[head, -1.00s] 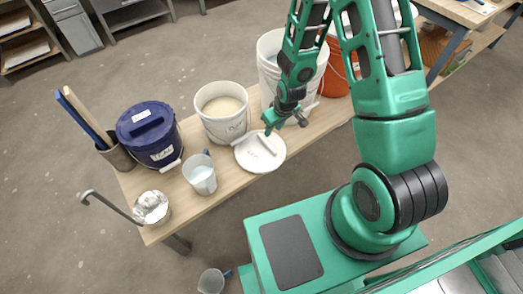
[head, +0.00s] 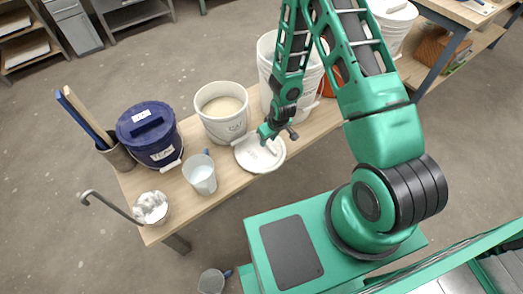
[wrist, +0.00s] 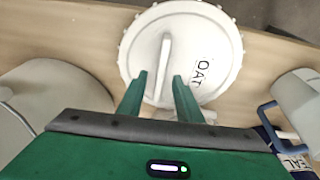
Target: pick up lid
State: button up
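The lid (head: 270,160) is round and white with a raised bar handle, and lies flat on the wooden bench in front of the white buckets. In the wrist view the lid (wrist: 207,40) shows a scalloped rim, its bar handle and lettering like "OAT". My gripper (head: 266,137) is over the lid's far side in the head view. In the wrist view my gripper (wrist: 160,85) is open, with its two fingers apart, one on each side of the handle's near end. Nothing is held. I cannot tell whether the fingertips touch the lid.
A white bucket (head: 225,128) with pale contents stands behind the lid, and a larger white bucket (head: 267,75) stands behind my arm. The bench's front edge (head: 215,203) is close.

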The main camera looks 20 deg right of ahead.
jog(key=shift+x, duration=0.9)
jog(key=shift+f, duration=0.25)
grip_shut()
